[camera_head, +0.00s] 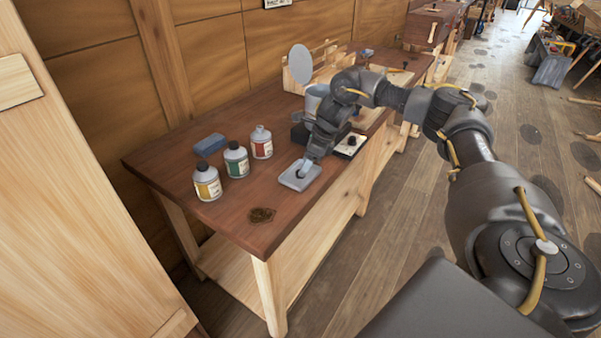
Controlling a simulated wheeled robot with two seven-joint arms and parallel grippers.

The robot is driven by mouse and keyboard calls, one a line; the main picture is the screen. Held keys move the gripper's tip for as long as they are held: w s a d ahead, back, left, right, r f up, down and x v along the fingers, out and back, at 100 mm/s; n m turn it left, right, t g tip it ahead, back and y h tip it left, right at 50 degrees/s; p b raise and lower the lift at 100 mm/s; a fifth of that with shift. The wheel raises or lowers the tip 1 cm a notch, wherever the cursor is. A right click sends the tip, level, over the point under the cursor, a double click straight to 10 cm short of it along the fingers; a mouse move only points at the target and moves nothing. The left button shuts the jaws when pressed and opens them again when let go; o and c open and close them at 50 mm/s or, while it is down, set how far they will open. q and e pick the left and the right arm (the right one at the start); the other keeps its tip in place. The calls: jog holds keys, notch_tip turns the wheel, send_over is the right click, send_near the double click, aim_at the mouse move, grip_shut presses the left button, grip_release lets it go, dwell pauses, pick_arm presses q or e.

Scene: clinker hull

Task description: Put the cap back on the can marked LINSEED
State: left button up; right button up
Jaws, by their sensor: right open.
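Three small cans stand upright at the left of the wooden bench. One has a yellow label (207,184) and a dark cap, one a green label (236,163) and a dark cap. The third has a red label (261,146) and a pale bare neck with no dark cap. The label words are too small to read. My right gripper (303,168) is open and points down at a grey square dish (288,183), right of the cans. No loose cap can be made out; the gripper hides part of the dish. My left gripper is out of view.
The bench (225,212) has a dark stain (262,215) near its front corner. A blue block (210,144) lies behind the cans. A black-and-white box (350,145) and a wooden rack with a grey disc (300,64) stand farther back. The bench front is clear.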

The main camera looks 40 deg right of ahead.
jog(key=x, duration=0.3)
jog(key=shift+w+d+f, duration=0.1)
jog(key=shift+d, duration=0.05)
jog(key=c, duration=1)
